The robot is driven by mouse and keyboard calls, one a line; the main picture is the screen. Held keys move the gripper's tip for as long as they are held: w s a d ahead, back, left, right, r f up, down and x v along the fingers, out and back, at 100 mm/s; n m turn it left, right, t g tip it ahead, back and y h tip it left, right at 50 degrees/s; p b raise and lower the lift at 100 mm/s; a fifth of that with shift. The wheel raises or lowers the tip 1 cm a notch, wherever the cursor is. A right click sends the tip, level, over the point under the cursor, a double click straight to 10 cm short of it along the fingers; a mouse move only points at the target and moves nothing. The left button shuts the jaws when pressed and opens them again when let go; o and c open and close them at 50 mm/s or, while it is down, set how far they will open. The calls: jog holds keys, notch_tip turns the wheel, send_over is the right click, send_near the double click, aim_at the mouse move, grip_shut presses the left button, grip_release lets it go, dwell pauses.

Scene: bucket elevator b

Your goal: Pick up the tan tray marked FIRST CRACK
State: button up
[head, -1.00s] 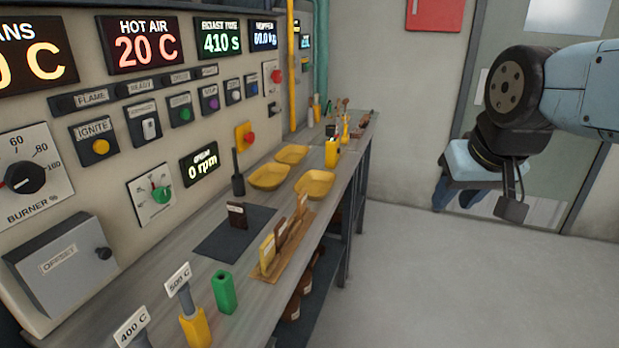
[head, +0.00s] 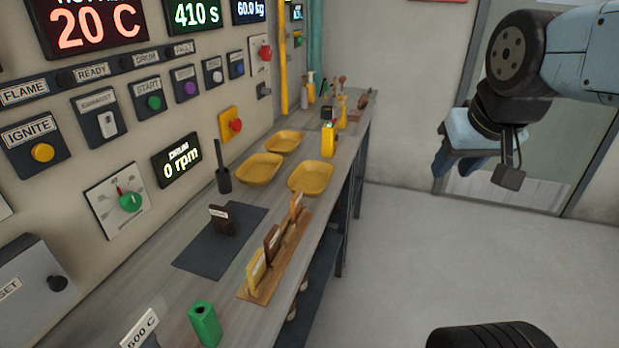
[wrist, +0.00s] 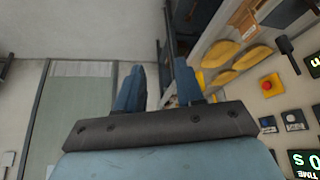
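A wooden rack (head: 262,290) on the bench holds several upright small trays. The nearest is yellow-tan (head: 256,270), one behind it is dark brown (head: 272,244), and the far one is orange-tan (head: 296,208). Their labels are too small to read, so I cannot tell which is marked FIRST CRACK. My gripper (head: 453,172) is raised over the floor to the right of the bench, well apart from the rack. In the wrist view its two blue fingers (wrist: 159,88) are spread with nothing between them.
A dark brown tray (head: 222,220) stands on a dark mat (head: 205,250). Yellow dishes (head: 310,178) lie farther back. A green block (head: 204,325) stands at the near end. The control panel (head: 110,150) walls the bench's left side.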

jog(key=w+d+f+n+t+h, duration=0.1)
jog(key=w+d+n+t+h, duration=0.3)
jog(key=w, duration=1)
jog(key=w+a+f+n+t+y, duration=0.1)
jog(key=w+a+f+n+y, duration=0.15)
jog(key=w, duration=0.45)
jog(key=w+a+f+n+t+y, duration=0.15)
jog(key=w+f+n+y, duration=0.25)
jog(key=w, duration=0.4)
jog(key=a+f+n+g+y, duration=0.2)
jog(key=a+f+y, duration=0.1)
jog(key=a+f, duration=0.2)
jog(key=a+f+n+g+y, duration=0.2)
jog(key=a+f+n+y, duration=0.1)
jog(key=a+f, duration=0.3)
jog(key=a+f+n+g+y, duration=0.3)
jog(key=a+f+y, duration=0.1)
jog(key=a, duration=0.3)
jog(key=shift+s+a+f+y, duration=0.2)
jog(key=shift+f+y, duration=0.15)
jog(key=shift+f, duration=0.3)
jog(key=x, duration=0.4)
jog(key=shift+s+f, duration=0.3)
jog(key=shift+w+a+f, duration=0.25)
jog(key=shift+w+a, duration=0.05)
jog(key=shift+a, duration=0.25)
